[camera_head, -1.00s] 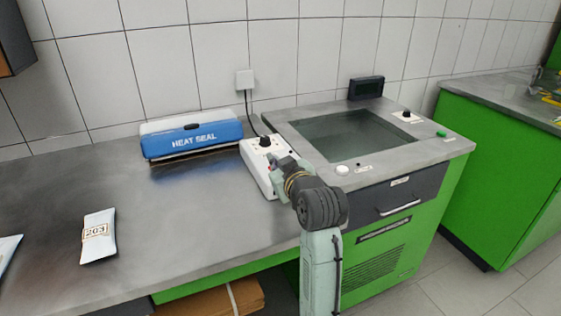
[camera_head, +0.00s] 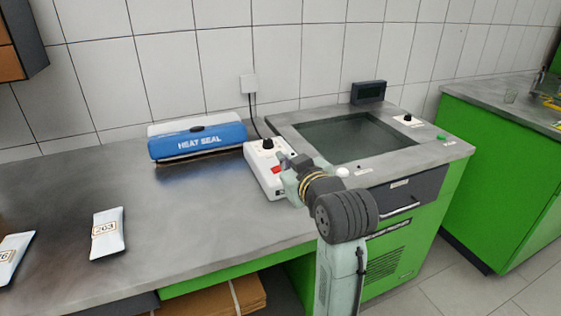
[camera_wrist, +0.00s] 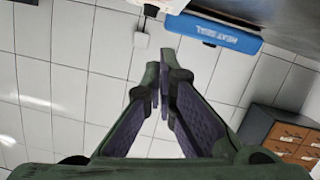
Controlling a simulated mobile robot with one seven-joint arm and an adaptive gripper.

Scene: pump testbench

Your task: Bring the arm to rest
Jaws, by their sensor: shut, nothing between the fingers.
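My gripper (camera_wrist: 163,75) shows in the wrist view with its two dark green fingers drawn together at the tips, empty, with the tiled wall behind them. In the head view my arm rises from the bottom right of centre and bends left at a dark joint. Its far end is in front of the white switch box and the left edge of the bench unit; I cannot make out the fingers there or whether it touches anything.
A blue heat sealer (camera_head: 198,143) stands at the wall, left of the white switch box (camera_head: 259,176). A glass-topped unit (camera_head: 343,138) is at right. Two pouches (camera_head: 108,232) (camera_head: 12,258) lie at left. Brown cabinets (camera_wrist: 290,135) hang on the wall. The middle counter is clear.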

